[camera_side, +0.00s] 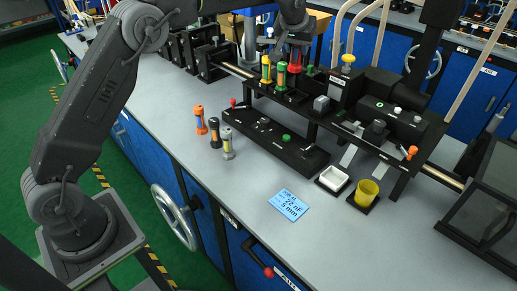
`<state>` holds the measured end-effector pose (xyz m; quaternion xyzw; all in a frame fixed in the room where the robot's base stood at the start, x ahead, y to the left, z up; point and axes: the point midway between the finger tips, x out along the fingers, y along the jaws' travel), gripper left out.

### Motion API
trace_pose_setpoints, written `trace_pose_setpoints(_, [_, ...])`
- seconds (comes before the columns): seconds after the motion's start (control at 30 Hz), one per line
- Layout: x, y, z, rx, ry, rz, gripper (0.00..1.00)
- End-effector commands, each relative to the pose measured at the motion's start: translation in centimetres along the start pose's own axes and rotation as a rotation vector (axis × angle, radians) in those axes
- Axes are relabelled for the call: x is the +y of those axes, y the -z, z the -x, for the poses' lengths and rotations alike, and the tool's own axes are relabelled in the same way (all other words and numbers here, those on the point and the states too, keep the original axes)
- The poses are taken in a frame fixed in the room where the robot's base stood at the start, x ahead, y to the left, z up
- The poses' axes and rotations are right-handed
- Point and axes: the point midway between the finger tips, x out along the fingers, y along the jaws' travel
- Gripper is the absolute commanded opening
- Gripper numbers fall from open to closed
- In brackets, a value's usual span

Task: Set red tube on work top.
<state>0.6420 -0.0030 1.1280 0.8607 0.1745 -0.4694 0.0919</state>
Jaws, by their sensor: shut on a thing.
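The red tube (294,66) is upright at the black rack (291,97), at the right end of a short row of tubes. My gripper (295,46) comes down on it from above and is shut on its upper part. The fingers are small and dark, so their exact grip is hard to see. Whether the tube's lower end still sits in the rack cannot be told. The grey work top (225,195) lies in front and to the left of the rack.
A blue card (289,205), white tray (333,179) and yellow cup (367,192) lie nearer.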

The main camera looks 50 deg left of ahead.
Motion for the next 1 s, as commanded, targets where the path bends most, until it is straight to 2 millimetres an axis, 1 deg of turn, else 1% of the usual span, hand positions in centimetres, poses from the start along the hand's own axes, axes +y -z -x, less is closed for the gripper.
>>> trace_pose_setpoints(0.17, [-2.6,-2.3,0.8,0.006,0.013,0.001,0.07])
trace_pose_setpoints(0.37, [-5.6,-6.0,1.6,0.012,0.019,0.000,0.07])
trace_pose_setpoints(0.57, [-8.5,-11.0,2.6,0.013,0.017,-0.002,0.07])
trace_pose_setpoints(0.7, [-10.4,-15.1,3.3,0.012,0.013,-0.004,0.07])
trace_pose_setpoints(0.9, [-12.6,-20.8,4.2,0.008,0.001,-0.005,0.07])
trace_pose_setpoints(1.0, [-13.2,-23.0,4.5,0.005,-0.004,-0.005,0.07])
